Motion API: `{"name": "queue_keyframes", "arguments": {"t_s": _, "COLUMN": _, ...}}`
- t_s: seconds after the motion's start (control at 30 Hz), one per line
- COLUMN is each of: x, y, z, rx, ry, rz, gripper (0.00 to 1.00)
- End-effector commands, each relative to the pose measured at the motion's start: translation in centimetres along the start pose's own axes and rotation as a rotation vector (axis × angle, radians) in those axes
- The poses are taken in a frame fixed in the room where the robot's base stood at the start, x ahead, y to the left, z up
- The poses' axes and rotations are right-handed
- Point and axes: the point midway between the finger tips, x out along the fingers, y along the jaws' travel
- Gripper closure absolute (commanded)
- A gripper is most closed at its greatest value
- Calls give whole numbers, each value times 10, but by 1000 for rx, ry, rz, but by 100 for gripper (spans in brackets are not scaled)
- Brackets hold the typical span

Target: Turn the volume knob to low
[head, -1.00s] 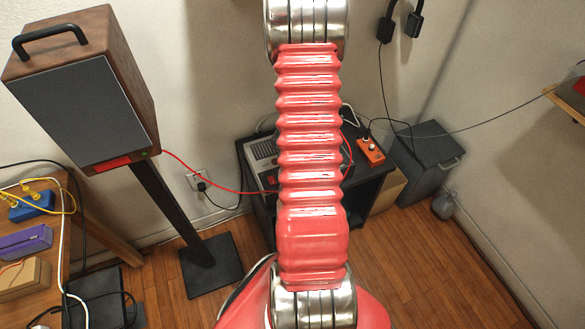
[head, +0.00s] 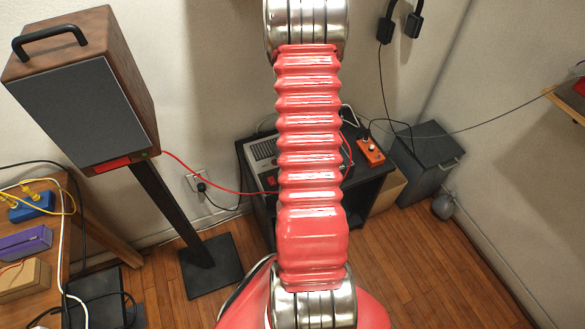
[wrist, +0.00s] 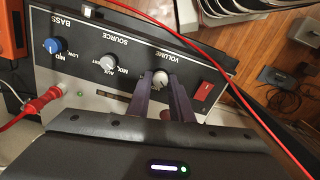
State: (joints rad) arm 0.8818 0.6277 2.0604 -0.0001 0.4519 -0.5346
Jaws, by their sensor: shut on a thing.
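In the head view the device (head: 262,153) stands on a black stand, mostly hidden behind my red arm; the knob and my gripper do not show there.
The same panel has a grey source knob (wrist: 107,63), a blue bass knob (wrist: 52,45) and a red switch (wrist: 204,92). A red plug (wrist: 45,101) sits at its left. A red cable crosses near the panel. An orange box (head: 370,152) lies right of the device.

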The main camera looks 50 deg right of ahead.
Motion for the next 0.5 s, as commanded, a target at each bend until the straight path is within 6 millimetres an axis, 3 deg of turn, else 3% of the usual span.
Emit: {"name": "queue_keyframes", "arguments": {"t_s": 0.5, "x": -1, "y": 0, "z": -3, "rx": -216, "ry": 6, "rz": 3, "gripper": 100}}
